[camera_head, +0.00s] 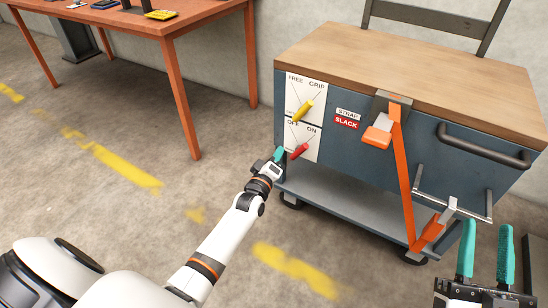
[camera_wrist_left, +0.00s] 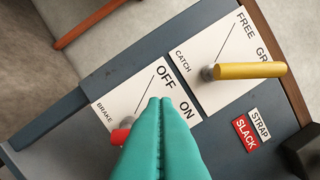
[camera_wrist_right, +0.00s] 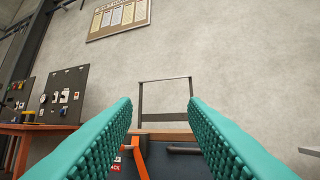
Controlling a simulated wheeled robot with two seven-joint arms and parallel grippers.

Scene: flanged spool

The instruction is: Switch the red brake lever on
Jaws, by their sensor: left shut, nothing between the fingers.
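The red brake lever (camera_head: 300,151) is on the lower white panel of the cart's front. In the head view it slants up and right, toward the ON side. In the left wrist view, a small part of the red lever (camera_wrist_left: 120,137) shows left of my fingers; the rest is hidden. My left gripper (camera_head: 279,154) is shut and empty, with its fingertips just left of the lever. I cannot tell whether they touch it. In the left wrist view my left fingertips (camera_wrist_left: 160,100) overlap the panel beside OFF and ON. My right gripper (camera_head: 486,232) is open and empty at lower right.
A yellow catch lever (camera_head: 303,110) sits just above, slanting toward GRIP. An orange strap (camera_head: 403,175) hangs down the cart front (camera_head: 350,160), beside a dark handle (camera_head: 482,146). An orange table (camera_head: 185,22) stands at back left. Floor left of the cart is clear.

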